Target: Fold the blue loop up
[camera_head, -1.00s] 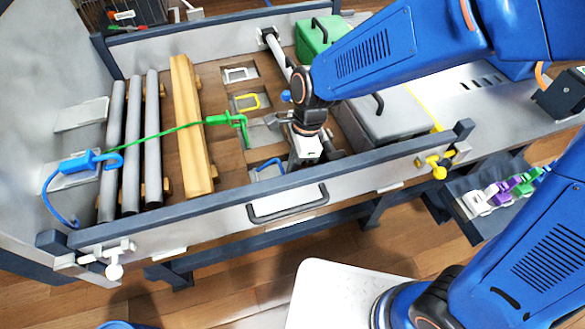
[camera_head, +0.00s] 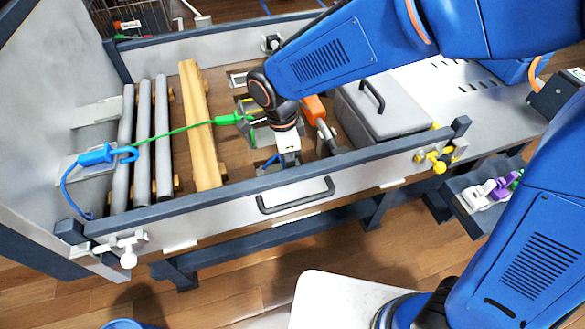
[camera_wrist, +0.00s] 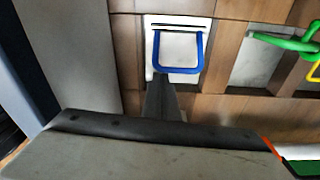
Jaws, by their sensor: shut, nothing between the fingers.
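The blue loop (camera_wrist: 180,69) is a U-shaped bar on a pale recessed plate (camera_wrist: 180,46) in the wooden floor of the bed. It appears to lie down against the plate. In the head view only a bit of the blue loop (camera_head: 270,161) shows beside my gripper, and the rest is hidden. My gripper (camera_head: 289,162) points down inside the bed, close to the front wall. In the wrist view the narrow shut fingers of my gripper (camera_wrist: 161,82) reach the lower left edge of the loop. I cannot tell whether they touch it. The fingers hold nothing.
A green strap with a green hook (camera_head: 232,119) runs left to a blue hook (camera_head: 105,155) across grey pipes (camera_head: 144,140) and a wooden beam (camera_head: 203,140). The front wall (camera_head: 230,195) stands close to my gripper. A grey lidded box (camera_head: 385,110) is to the right.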

